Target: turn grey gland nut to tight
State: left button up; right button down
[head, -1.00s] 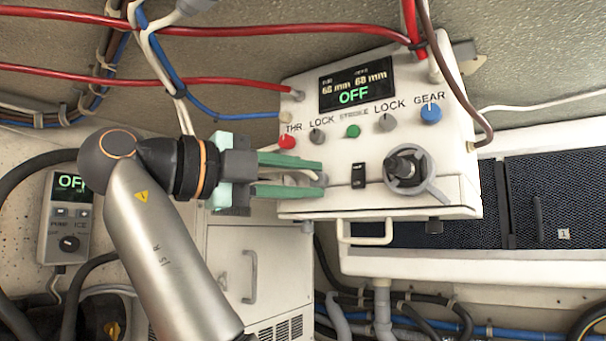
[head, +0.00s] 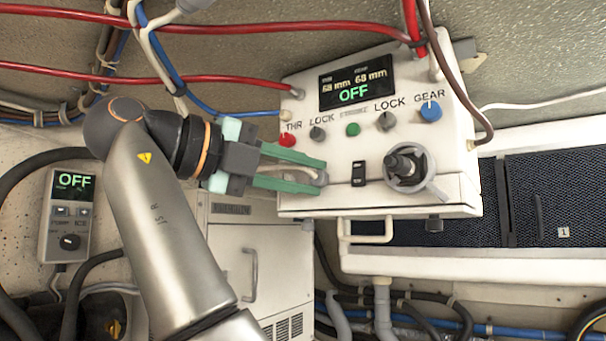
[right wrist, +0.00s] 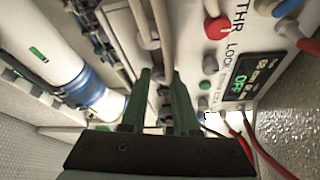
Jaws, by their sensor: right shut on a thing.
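The grey gland nut (head: 321,179) is on the left side of the white control box (head: 440,190), low down near its front edge. It is small and partly hidden by the green fingers. My right gripper (head: 319,177) comes in from the left and is shut on the nut, its fingers sloping down to the right. A pale cable (head: 287,169) runs between the fingers to the nut. In the right wrist view the two fingers of my right gripper (right wrist: 165,90) reach toward the box side, and the nut cannot be made out clearly. My left gripper is not in view.
The box front has a red THR knob (head: 287,140), a blue GEAR knob (head: 430,111), a black switch (head: 359,172) and a display (head: 355,85) reading OFF. Red cables (head: 240,82) cross above the arm. A grey handset (head: 70,215) hangs at left.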

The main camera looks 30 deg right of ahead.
jog(key=c, duration=0.7)
grip_release()
jog(key=shift+o, duration=0.2)
